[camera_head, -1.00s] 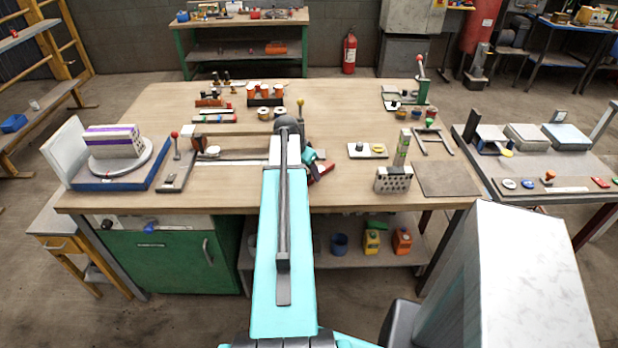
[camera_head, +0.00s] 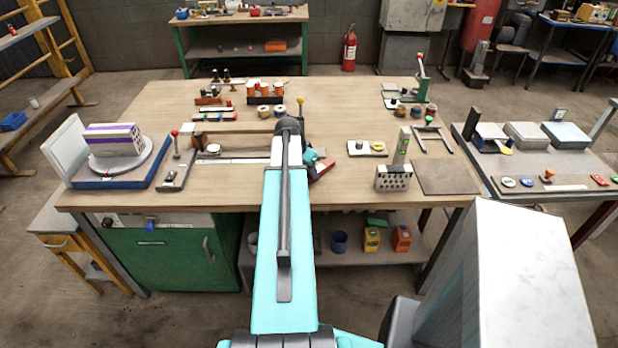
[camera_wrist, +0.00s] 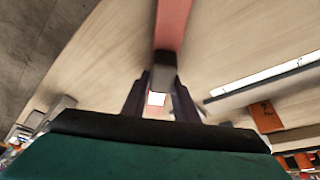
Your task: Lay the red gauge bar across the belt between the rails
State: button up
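The red gauge bar (camera_wrist: 173,22) runs away from my gripper at the top of the wrist view, with a grey block (camera_wrist: 163,68) on it. My gripper (camera_wrist: 163,84) has a dark finger on each side of this block. I cannot tell whether the fingers press on it. In the head view part of the red bar (camera_head: 322,171) shows on the bench beside my gripper (camera_head: 313,158); my arm hides the rest. Left of my arm lies a long fixture with a pale strip (camera_head: 232,161), probably the belt and rails. A pale strip (camera_wrist: 265,75) also shows in the wrist view.
A red-knobbed lever (camera_head: 175,145) stands at the fixture's left end. A turntable with a striped block (camera_head: 116,140) is farther left. A perforated brick (camera_head: 393,178) and a dark plate (camera_head: 447,177) lie to the right. The bench middle (camera_head: 340,115) is mostly clear.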

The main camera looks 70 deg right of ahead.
grip_shut()
jog(key=shift+r, duration=0.15)
jog(key=shift+r+b, duration=0.8)
jog(key=shift+r, duration=0.8)
jog(key=s+a+b, duration=0.1)
jog(key=a, duration=0.2)
jog(key=s+a+b, duration=0.1)
jog(key=a, duration=0.3)
jog(key=s+a+r, duration=0.1)
jog(key=a, duration=0.2)
jog(key=shift+s+a+b, duration=0.15)
jog(key=shift+a+b, duration=0.1)
jog(key=shift+b, duration=0.15)
jog(key=shift+d+f+b, duration=0.15)
jog(key=shift+b, duration=0.95)
jog(key=b, duration=0.3)
jog(key=a+b, duration=0.1)
jog(key=b, duration=0.7)
jog(key=shift+s+a+b, duration=0.2)
jog(key=shift+a+b, duration=0.15)
jog(key=shift+a, duration=0.05)
jog(key=shift+s+a+b, duration=0.15)
jog(key=shift+a+b, duration=0.2)
jog(key=shift+b, duration=0.7)
jog(key=shift+s+a+r+b, duration=0.2)
jog(key=shift+a+b, duration=0.1)
jog(key=shift+a, duration=0.35)
jog(key=shift+s+a+r+b, duration=0.2)
jog(key=shift+a+b, duration=0.05)
jog(key=shift+a, duration=0.4)
